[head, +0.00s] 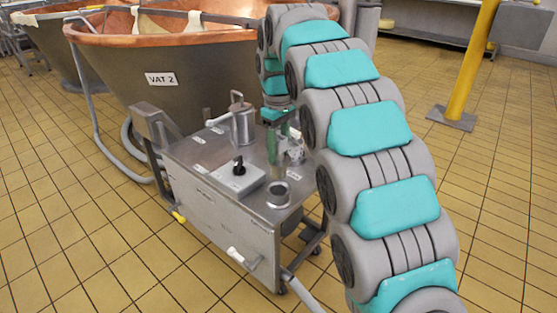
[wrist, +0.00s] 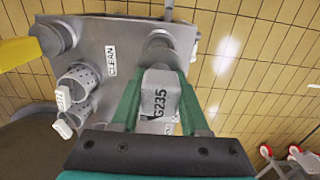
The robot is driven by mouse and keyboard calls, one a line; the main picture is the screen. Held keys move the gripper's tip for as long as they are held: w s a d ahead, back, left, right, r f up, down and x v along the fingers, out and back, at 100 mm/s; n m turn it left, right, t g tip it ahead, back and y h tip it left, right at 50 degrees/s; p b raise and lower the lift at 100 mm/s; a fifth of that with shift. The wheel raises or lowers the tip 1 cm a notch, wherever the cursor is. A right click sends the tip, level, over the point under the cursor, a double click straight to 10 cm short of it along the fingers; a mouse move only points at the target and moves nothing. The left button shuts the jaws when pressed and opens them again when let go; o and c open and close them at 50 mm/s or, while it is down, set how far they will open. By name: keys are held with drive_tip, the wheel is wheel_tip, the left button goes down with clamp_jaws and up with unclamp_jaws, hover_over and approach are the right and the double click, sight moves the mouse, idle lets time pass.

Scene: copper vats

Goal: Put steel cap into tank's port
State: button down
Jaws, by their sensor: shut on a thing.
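The tank (head: 225,215) is a steel box on legs, with fittings on its flat top. An open round port (head: 278,195) with a raised rim sits at the top's near right corner. My gripper (head: 277,130) is over the far right part of the top, beyond the port. In the wrist view my gripper (wrist: 160,82) has its green fingers shut on a grey piece marked G235, which looks like the steel cap (wrist: 160,95). The cap's lower part is hidden by the gripper. In the head view I cannot make the cap out clearly.
A lidded cylinder with a handle (head: 242,122) and a box with a black knob (head: 238,176) stand on the tank top. VAT 2 (head: 165,95) stands behind.

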drive_tip(key=shift+r, duration=0.45)
drive_tip(key=shift+r+p, duration=1.95)
drive_tip(key=shift+r, duration=1.3)
